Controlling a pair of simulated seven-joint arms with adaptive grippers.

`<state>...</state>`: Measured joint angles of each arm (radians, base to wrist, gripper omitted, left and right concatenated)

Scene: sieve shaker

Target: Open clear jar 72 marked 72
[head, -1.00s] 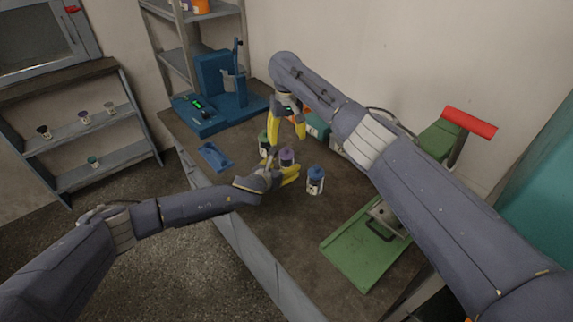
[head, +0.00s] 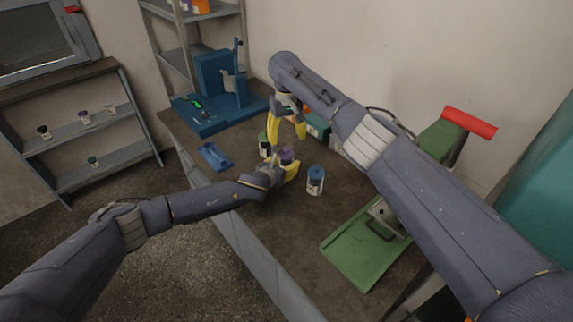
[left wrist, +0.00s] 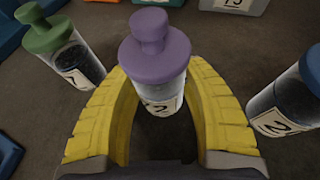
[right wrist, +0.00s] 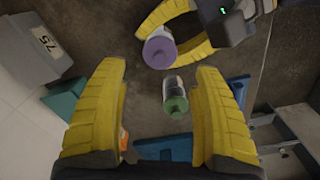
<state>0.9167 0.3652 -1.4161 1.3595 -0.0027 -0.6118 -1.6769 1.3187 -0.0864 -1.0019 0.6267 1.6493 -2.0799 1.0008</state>
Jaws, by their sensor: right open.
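The purple-lidded jar (left wrist: 158,50) stands upright on the bench between my left gripper's yellow fingers. Its label is partly hidden, with a 2 readable; its lid is on. In the head view this jar (head: 286,156) is partly covered by the left gripper (head: 290,172). The left fingers (left wrist: 160,75) flank the jar closely; whether they press on it cannot be told. My right gripper (right wrist: 160,75) is open and empty, above and behind the jars. It also shows in the head view (head: 288,128). From the right wrist, the purple lid (right wrist: 160,50) lies beyond its fingertips.
A green-lidded jar (left wrist: 68,55) stands left of the purple one and a blue-lidded jar (left wrist: 288,105) right of it. Numbered bins (left wrist: 235,5) sit behind. A blue device (head: 215,95) and blue tray (head: 215,157) are at left. A green press (head: 375,240) stands right.

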